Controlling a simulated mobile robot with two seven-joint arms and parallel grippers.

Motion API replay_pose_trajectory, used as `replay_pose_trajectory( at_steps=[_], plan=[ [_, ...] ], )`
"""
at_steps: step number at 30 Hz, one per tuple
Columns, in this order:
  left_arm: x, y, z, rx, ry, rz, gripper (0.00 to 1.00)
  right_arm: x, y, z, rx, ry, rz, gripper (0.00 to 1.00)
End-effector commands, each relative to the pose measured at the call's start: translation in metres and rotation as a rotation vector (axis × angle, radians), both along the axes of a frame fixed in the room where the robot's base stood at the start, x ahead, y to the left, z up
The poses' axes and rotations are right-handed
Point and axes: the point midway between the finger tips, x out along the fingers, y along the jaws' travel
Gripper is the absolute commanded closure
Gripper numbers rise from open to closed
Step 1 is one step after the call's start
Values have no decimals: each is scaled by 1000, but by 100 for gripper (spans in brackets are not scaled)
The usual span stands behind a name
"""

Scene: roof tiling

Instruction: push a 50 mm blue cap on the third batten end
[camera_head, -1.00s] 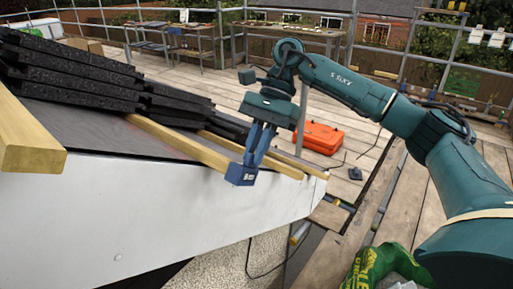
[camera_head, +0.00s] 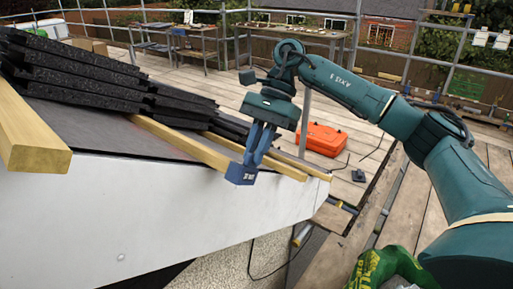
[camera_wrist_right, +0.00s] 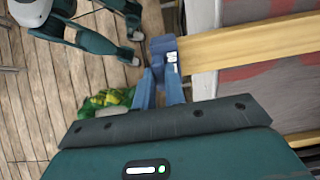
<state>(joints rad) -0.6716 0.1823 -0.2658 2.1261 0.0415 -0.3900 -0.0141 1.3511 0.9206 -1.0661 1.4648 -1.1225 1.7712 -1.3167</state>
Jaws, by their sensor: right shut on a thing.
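A small blue cap (camera_head: 241,174) with a white mark is held between the blue fingers of my right gripper (camera_head: 258,150). The cap is at the near end of a wooden batten (camera_head: 185,140) at the roof edge. In the right wrist view the cap (camera_wrist_right: 165,52) meets the end of the batten (camera_wrist_right: 250,42), which runs off to the right. How far the cap sits over the end cannot be told. The right fingers (camera_wrist_right: 160,85) are shut on the cap. My left gripper is not in view.
A thicker-looking batten end (camera_head: 38,158) stands out at the left. More batten ends (camera_head: 300,175) lie right of the cap. Black tiles (camera_head: 80,75) are stacked on the roof. An orange case (camera_head: 322,139) lies on the deck. A green bag (camera_head: 385,268) is at the bottom.

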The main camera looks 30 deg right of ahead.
Motion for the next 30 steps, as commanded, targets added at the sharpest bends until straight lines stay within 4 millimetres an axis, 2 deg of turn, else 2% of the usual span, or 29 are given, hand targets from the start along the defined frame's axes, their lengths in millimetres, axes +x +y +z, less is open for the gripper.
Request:
replay_pose_trajectory(
  at_steps=[14, 15, 23, 30],
  plan=[
    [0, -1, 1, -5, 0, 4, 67, 1, 1, 0, 0, 0, 0, 100],
    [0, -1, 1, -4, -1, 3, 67, 1, 1, 0, 0, 0, 0, 86],
    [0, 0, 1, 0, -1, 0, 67, 1, 1, 0, 0, 0, 0, 65],
    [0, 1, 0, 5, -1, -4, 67, 1, 0, 0, 0, 0, 0, 63]
  ],
)
